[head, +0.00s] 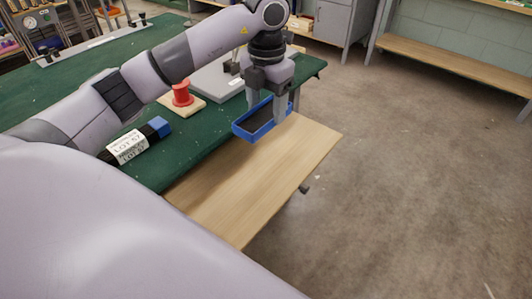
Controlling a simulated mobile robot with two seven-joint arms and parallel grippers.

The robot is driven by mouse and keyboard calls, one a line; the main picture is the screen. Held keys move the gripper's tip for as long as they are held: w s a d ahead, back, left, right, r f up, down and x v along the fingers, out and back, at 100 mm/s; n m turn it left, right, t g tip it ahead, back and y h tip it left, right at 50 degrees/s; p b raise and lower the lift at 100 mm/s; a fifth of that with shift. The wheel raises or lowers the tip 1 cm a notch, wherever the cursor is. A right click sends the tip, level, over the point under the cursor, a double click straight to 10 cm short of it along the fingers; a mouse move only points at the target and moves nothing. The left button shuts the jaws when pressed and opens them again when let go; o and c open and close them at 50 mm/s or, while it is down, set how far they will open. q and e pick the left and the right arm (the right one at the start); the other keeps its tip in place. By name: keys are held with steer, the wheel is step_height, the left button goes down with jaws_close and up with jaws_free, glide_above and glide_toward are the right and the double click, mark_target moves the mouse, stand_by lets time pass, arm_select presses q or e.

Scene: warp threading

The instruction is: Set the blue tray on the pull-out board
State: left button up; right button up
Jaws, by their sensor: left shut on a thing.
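The blue tray (250,129) is a shallow box with a dark inside. It is at the far end of the wooden pull-out board (245,180), by the edge of the green table. My left gripper (282,108) points down at the tray's right side and is shut on it. One finger shows in front of the dark inside and the other near the right wall. I cannot tell whether the tray's underside touches the board. My right gripper is not in view.
On the green table (195,155) are a red spool (182,95) on a wooden base, a black and blue item with a LOT 57 label (128,146), and a grey plate (212,80). The near part of the board is bare. Open floor lies to the right.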

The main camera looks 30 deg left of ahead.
arm_select(q)
step_height(320, 180, down, 13)
steer(key=shift+r+b, duration=0.1)
steer(key=shift+b, duration=0.35)
steer(key=o, duration=1.3)
steer(key=shift+o, duration=0.2)
steer(key=shift+r, duration=0.15)
step_height(320, 180, up, 12)
steer(key=shift+f+p, duration=0.15)
steer(key=shift+p, duration=0.4)
